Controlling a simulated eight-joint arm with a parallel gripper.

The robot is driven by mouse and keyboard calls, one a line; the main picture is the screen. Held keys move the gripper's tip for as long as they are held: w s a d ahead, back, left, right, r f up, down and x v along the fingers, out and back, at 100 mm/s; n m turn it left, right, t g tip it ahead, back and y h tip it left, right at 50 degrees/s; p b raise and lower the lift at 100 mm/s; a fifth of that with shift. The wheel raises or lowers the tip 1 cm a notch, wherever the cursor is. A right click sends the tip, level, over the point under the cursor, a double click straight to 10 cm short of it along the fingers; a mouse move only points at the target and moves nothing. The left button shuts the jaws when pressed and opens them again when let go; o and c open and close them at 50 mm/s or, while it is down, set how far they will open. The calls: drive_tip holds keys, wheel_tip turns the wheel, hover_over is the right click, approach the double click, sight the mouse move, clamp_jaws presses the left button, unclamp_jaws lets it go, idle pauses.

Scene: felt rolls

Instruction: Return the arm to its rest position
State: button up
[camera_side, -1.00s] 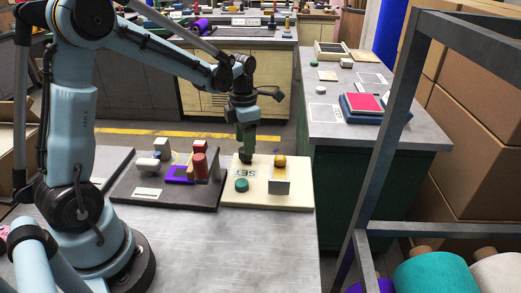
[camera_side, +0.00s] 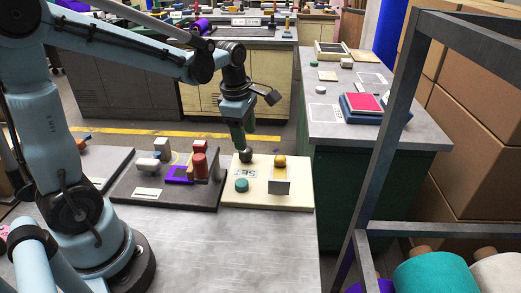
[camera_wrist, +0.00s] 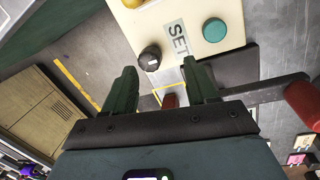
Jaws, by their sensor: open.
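My gripper (camera_side: 240,142) is open and empty above the back edge of the cream board (camera_side: 232,200). In the wrist view its two green fingers (camera_wrist: 163,74) stand wide apart with nothing between them. A dark round knob (camera_side: 246,156) is on the board just below the fingertips; it also shows in the wrist view (camera_wrist: 150,58), beyond the fingers and apart from them.
A dark board (camera_side: 125,190) to the left holds a red cylinder (camera_side: 200,165), a purple piece (camera_side: 180,174) and small blocks. A green-sided bench (camera_side: 345,140) and a metal rack (camera_side: 385,140) with felt rolls stand right. The table front is clear.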

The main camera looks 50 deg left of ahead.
drive_tip(key=s+d+r+m+t, duration=0.1)
drive_tip(key=s+d+m+t, duration=0.1)
drive_tip(key=m, duration=1)
drive_tip(key=s+d+r+m+t, duration=0.2)
drive_tip(key=s+d+m, duration=0.3)
drive_tip(key=m, duration=0.7)
drive_tip(key=shift+s+t, duration=0.7)
drive_tip(key=shift+s, duration=0.05)
